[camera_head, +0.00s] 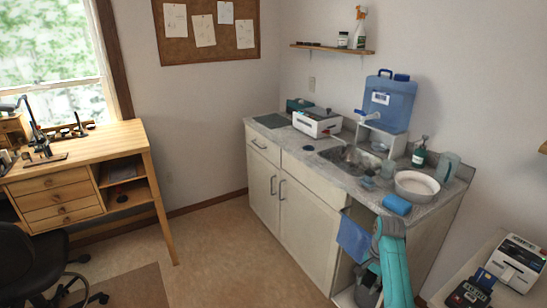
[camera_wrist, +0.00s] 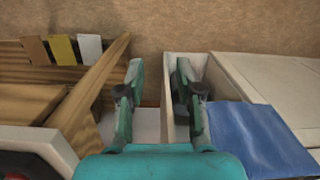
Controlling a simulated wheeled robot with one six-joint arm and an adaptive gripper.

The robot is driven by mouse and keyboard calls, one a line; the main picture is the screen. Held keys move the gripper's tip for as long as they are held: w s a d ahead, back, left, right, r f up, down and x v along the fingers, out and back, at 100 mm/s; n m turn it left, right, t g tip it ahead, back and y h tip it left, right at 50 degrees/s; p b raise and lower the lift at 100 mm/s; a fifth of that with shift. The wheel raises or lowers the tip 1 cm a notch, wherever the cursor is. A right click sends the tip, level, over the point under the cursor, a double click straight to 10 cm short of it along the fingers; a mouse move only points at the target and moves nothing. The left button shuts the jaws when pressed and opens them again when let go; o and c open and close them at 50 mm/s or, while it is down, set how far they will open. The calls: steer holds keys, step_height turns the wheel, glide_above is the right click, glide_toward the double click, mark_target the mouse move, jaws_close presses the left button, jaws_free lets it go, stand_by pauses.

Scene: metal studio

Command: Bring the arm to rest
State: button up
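My gripper (camera_wrist: 157,80) shows in the wrist view with its two teal fingers apart. Nothing is held between them; floor and a pale panel edge show behind the gap. In the head view my teal arm (camera_head: 391,262) is at the lower right, in front of the open end of the counter cabinet, and the fingertips cannot be made out there. A blue cloth (camera_wrist: 260,137) hangs just right of the right finger in the wrist view; a blue cloth (camera_head: 353,241) also hangs at the cabinet in the head view, left of my arm.
The counter (camera_head: 300,146) holds a sink, a blue water jug (camera_head: 388,101), a white basin (camera_head: 416,186) and a blue sponge (camera_head: 397,204). A wooden desk (camera_head: 90,155) stands left. White and dark devices are at lower right. Floor (camera_head: 215,245) between desk and counter is clear.

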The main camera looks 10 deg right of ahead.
steer(key=s+a+f+n+t+h, duration=0.1)
steer(key=s+a+f+n+t, duration=0.15)
steer(key=s+a+f, duration=0.5)
steer(key=s+a+f+n+t+h, duration=0.1)
steer(key=s+a+f+n+t, duration=0.2)
steer(key=s+f, duration=0.75)
steer(key=s+a+f+t, duration=0.15)
steer(key=s+a, duration=0.25)
steer(key=s, duration=0.4)
steer(key=s+a+r+n+t, duration=0.2)
steer(key=s+r, duration=0.4)
steer(key=s, duration=0.2)
steer(key=s+a+r+n+t, duration=0.2)
steer(key=s+r, duration=0.3)
steer(key=s, duration=0.3)
steer(key=s+a+r+n+t, duration=0.1)
steer(key=s+r, duration=0.3)
steer(key=r, duration=0.6)
steer(key=s+r+n+t, duration=0.2)
steer(key=s+r, duration=0.3)
steer(key=r, duration=0.5)
steer(key=shift+s+a+t+y, duration=0.25)
steer(key=shift+a+t+y, duration=0.15)
steer(key=shift+t, duration=0.3)
